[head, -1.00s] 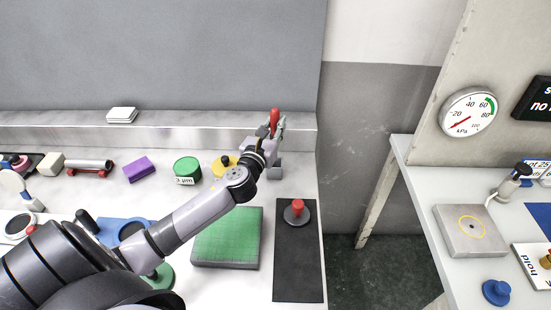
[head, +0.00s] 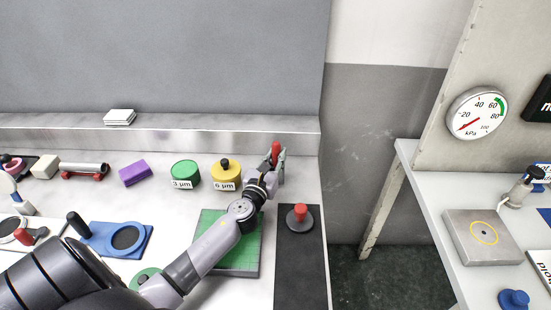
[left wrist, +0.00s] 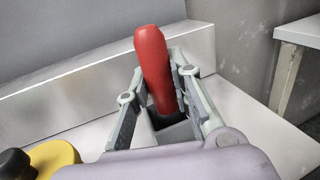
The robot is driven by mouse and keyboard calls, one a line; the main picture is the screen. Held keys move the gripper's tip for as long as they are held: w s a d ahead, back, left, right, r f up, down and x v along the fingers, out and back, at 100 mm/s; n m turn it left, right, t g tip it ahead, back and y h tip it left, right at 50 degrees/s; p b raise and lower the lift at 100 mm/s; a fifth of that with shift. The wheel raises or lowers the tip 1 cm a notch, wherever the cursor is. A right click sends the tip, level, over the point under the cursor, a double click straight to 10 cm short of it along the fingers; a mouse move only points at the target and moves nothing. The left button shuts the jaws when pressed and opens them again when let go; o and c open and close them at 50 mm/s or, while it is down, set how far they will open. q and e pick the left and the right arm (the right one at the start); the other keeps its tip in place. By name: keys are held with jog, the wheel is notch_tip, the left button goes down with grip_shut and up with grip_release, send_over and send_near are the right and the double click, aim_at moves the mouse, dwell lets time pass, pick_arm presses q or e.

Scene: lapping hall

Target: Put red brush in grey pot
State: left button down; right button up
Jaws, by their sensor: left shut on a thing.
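The red brush (head: 275,152) stands nearly upright at the back right of the bench, its red handle uppermost. In the left wrist view the handle (left wrist: 154,62) rises between the fingers of my left gripper (head: 276,168), which is shut on it. Below the handle in the wrist view is a grey, square-edged thing with a dark inside (left wrist: 150,135), which looks like the grey pot. The brush's lower end goes down to that dark part; how deep it sits I cannot tell. In the head view my gripper hides the pot. My right gripper is not in view.
Left of the gripper stand a yellow pot (head: 226,175) and a green pot (head: 185,174). In front lie a green plate (head: 247,258) and a black mat (head: 300,265) bearing a red-knobbed disc (head: 299,217). A ledge (head: 200,142) runs behind.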

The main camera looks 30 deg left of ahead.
pick_arm(q)
jog(key=shift+f, duration=0.15)
jog(key=c, duration=1.4)
grip_release()
jog(key=shift+r, duration=0.3)
jog(key=v, duration=0.5)
jog(key=b+v, duration=0.1)
jog(key=v, duration=0.5)
jog(key=shift+s+f, duration=0.1)
jog(key=shift+f, duration=0.15)
jog(key=shift+s+r, duration=0.1)
jog(key=shift+s, duration=0.3)
